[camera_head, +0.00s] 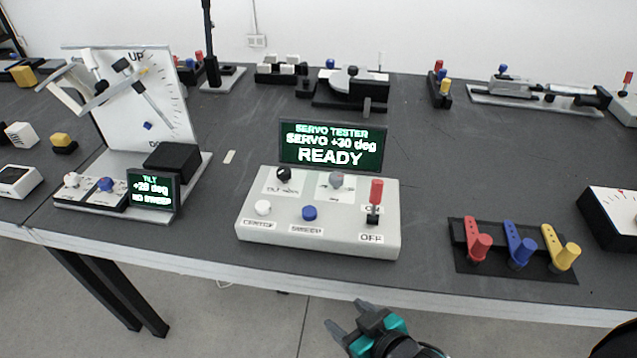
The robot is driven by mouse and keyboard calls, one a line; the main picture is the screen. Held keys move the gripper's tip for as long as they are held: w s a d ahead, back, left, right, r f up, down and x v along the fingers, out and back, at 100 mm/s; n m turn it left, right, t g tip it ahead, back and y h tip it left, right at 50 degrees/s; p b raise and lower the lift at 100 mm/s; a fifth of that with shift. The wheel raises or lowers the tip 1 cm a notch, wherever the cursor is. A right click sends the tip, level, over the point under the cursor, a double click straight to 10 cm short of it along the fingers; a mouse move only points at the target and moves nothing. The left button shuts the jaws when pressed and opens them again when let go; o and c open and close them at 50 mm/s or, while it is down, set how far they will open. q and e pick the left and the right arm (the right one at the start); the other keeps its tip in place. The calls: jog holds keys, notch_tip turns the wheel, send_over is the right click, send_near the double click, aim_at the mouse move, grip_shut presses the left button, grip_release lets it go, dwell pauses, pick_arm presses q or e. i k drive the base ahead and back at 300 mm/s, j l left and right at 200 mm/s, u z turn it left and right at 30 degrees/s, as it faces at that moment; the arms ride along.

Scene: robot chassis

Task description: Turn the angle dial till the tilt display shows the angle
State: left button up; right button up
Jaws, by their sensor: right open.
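The servo tester (250,233) is a light grey box at the middle of the table. Its screen (331,146) reads "SERVO +30 deg READY". On its top are a black knob (283,174) and a grey knob (336,180); their labels are too small to read surely. The small tilt display (152,189) at left reads about "+20 deg", with a blurred line below. Behind it stands a white tilt board (125,80) with a scale and a tilted linkage. My right gripper (347,314) is open and empty, in front of the table edge, below the tester. My left gripper is not in view.
The tester also has a white button (263,208), a blue button (309,213) and a red lever (375,200). Red, blue and yellow levers (520,246) stand at right on a black plate. Several devices line the table's back. Table is clear between tester and levers.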

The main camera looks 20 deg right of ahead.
aim_at(336, 178)
jog(key=k+z, duration=0.15)
jog(key=z, duration=0.3)
jog(key=k+l+z, duration=0.15)
jog(key=z, duration=0.3)
